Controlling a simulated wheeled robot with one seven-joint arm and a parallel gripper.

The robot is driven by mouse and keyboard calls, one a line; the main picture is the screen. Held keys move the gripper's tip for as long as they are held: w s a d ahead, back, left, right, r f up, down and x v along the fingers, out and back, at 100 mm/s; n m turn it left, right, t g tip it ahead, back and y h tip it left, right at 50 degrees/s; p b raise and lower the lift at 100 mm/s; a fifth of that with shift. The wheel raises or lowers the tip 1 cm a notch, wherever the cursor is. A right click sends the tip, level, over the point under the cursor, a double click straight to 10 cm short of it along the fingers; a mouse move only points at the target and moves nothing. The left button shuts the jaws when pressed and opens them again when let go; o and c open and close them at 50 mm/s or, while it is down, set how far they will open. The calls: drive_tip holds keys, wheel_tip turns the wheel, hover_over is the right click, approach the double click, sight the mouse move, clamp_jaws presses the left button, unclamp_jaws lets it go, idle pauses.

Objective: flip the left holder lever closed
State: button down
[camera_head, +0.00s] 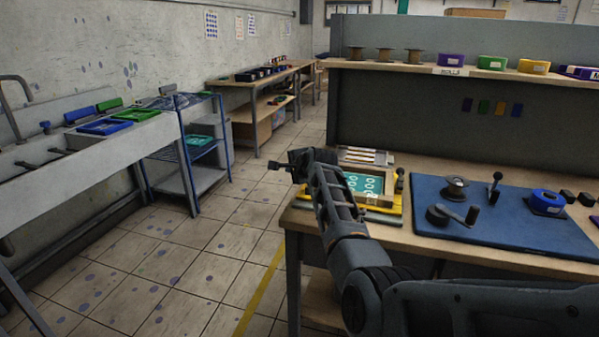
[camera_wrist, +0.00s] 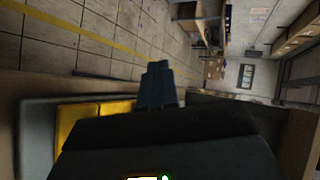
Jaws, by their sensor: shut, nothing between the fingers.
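The printing frame with a green printed panel (camera_head: 366,183) and yellow border lies at the left end of the workbench. A dark upright lever (camera_head: 400,180) stands at its right side. The left side of the frame is partly hidden by my arm, and I cannot make out a left holder lever. My gripper (camera_head: 286,166) is shut and empty, just beyond the bench's left edge, left of the frame. In the wrist view its fingers (camera_wrist: 158,85) are together over the floor, with a yellow plate (camera_wrist: 82,132) beside them at the left.
A blue mat (camera_head: 540,237) right of the frame holds a spool (camera_head: 455,188), a dark crank piece (camera_head: 453,215) and a blue tape roll (camera_head: 546,202). A shelf (camera_head: 440,68) runs behind. Tiled floor (camera_head: 190,265) left of the bench is clear.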

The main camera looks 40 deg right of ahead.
drive_tip(key=shift+w+d+b, duration=0.35)
drive_tip(key=shift+w+b, duration=0.05)
drive_tip(key=shift+w, duration=0.45)
idle(1.3)
drive_tip(key=v, duration=0.7)
drive_tip(key=shift+s+r, duration=0.2)
drive_tip(key=shift+s, duration=0.1)
drive_tip(key=shift+a, duration=0.15)
